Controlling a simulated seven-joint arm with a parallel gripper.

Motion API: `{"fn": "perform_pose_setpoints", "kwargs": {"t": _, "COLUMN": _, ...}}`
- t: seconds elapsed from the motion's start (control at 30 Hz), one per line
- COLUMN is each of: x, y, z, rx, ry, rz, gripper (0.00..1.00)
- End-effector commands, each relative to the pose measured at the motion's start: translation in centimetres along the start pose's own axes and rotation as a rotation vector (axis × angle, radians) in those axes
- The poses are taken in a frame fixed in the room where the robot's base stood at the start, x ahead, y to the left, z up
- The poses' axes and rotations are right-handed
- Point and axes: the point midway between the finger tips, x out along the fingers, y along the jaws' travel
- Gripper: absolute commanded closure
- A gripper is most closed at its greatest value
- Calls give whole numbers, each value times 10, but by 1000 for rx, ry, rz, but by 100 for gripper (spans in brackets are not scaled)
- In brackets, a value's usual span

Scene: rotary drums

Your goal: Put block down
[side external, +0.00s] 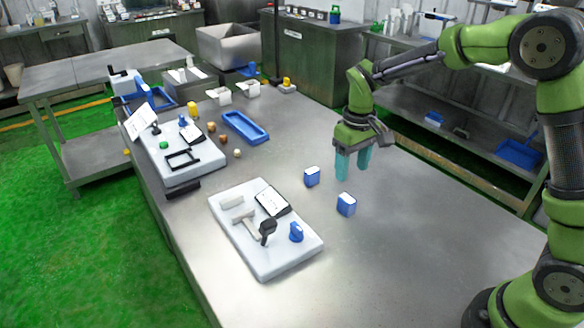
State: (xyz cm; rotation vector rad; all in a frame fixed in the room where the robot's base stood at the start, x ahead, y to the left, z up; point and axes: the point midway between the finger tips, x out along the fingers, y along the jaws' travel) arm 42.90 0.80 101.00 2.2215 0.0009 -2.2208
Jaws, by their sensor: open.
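Two small blue blocks with pale front faces stand upright on the steel table (420,235). One blue block (312,176) is to the left and farther back. The other blue block (346,204) is nearer and to the right. My gripper (353,168) has teal fingers pointing down, spread apart and empty. It appears above the table, to the right of the farther block and behind the nearer block. I see nothing between the fingers.
A white board (265,260) with a blue knob, a black-handled part and a dark panel lies at the front left. A second white board (175,175), a blue tray (244,127) and several small knobs are farther back. The table's right side is clear.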

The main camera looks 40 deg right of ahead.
Motion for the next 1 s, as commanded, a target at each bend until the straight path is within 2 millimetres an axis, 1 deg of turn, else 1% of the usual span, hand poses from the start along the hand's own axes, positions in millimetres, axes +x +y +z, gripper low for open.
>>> {"fn": "perform_pose_setpoints", "kwargs": {"t": 0.07, "x": -7, "y": 0, "z": 1, "rx": 2, "ry": 5, "rz": -2, "gripper": 38}}
{"fn": "perform_pose_setpoints", "kwargs": {"t": 0.17, "x": -23, "y": -1, "z": 9, "rx": 21, "ry": 37, "rz": -17, "gripper": 38}}
{"fn": "perform_pose_setpoints", "kwargs": {"t": 0.27, "x": -50, "y": -4, "z": 28, "rx": 59, "ry": 103, "rz": -48, "gripper": 38}}
{"fn": "perform_pose_setpoints", "kwargs": {"t": 0.3, "x": -62, "y": -6, "z": 38, "rx": 78, "ry": 138, "rz": -66, "gripper": 38}}
{"fn": "perform_pose_setpoints", "kwargs": {"t": 0.37, "x": -80, "y": -8, "z": 56, "rx": 110, "ry": 194, "rz": -93, "gripper": 38}}
{"fn": "perform_pose_setpoints", "kwargs": {"t": 0.4, "x": -90, "y": -10, "z": 69, "rx": 133, "ry": 231, "rz": -111, "gripper": 38}}
{"fn": "perform_pose_setpoints", "kwargs": {"t": 0.53, "x": -115, "y": -15, "z": 112, "rx": 202, "ry": 350, "rz": -169, "gripper": 38}}
{"fn": "perform_pose_setpoints", "kwargs": {"t": 0.6, "x": -122, "y": -18, "z": 134, "rx": 237, "ry": 411, "rz": -198, "gripper": 38}}
{"fn": "perform_pose_setpoints", "kwargs": {"t": 0.7, "x": -127, "y": -21, "z": 160, "rx": 280, "ry": 487, "rz": -234, "gripper": 38}}
{"fn": "perform_pose_setpoints", "kwargs": {"t": 0.8, "x": -127, "y": -23, "z": 178, "rx": 312, "ry": 542, "rz": -260, "gripper": 38}}
{"fn": "perform_pose_setpoints", "kwargs": {"t": 0.9, "x": -126, "y": -24, "z": 188, "rx": 333, "ry": 575, "rz": -277, "gripper": 38}}
{"fn": "perform_pose_setpoints", "kwargs": {"t": 1.0, "x": -125, "y": -25, "z": 193, "rx": 343, "ry": 589, "rz": -284, "gripper": 38}}
